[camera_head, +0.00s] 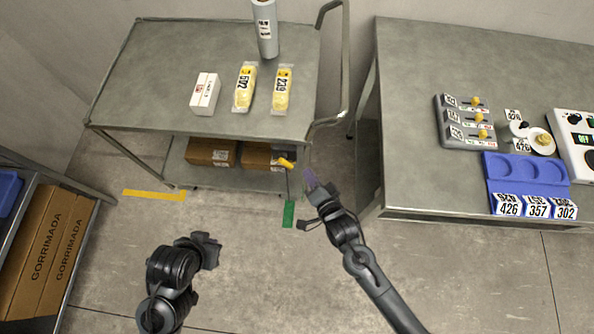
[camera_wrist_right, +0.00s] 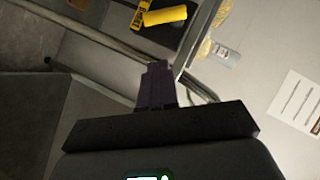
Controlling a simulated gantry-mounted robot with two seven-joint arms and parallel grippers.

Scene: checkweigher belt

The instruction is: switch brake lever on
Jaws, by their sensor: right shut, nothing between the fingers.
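The brake lever (camera_head: 286,163) has a yellow handle and sits at the cart's lower right front corner, by the lower shelf. The yellow handle also shows at the top of the right wrist view (camera_wrist_right: 165,17), beyond the fingertips. A green plate (camera_head: 289,214) hangs below the lever. My right gripper (camera_head: 310,180) is shut and empty, just right of the lever and apart from it in the picture. Its closed fingers (camera_wrist_right: 158,85) point toward the handle in the wrist view. My left gripper (camera_head: 212,248) is low over the floor, away from the lever; its jaw opening is unclear.
The metal cart (camera_head: 150,75) carries a white box (camera_head: 205,93), two yellow packs and a grey cylinder (camera_head: 265,30). Brown boxes (camera_head: 211,152) lie on its lower shelf. The right table (camera_head: 430,50) holds a switch panel (camera_head: 449,130) and a blue tray (camera_head: 510,187). A narrow floor gap separates them.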

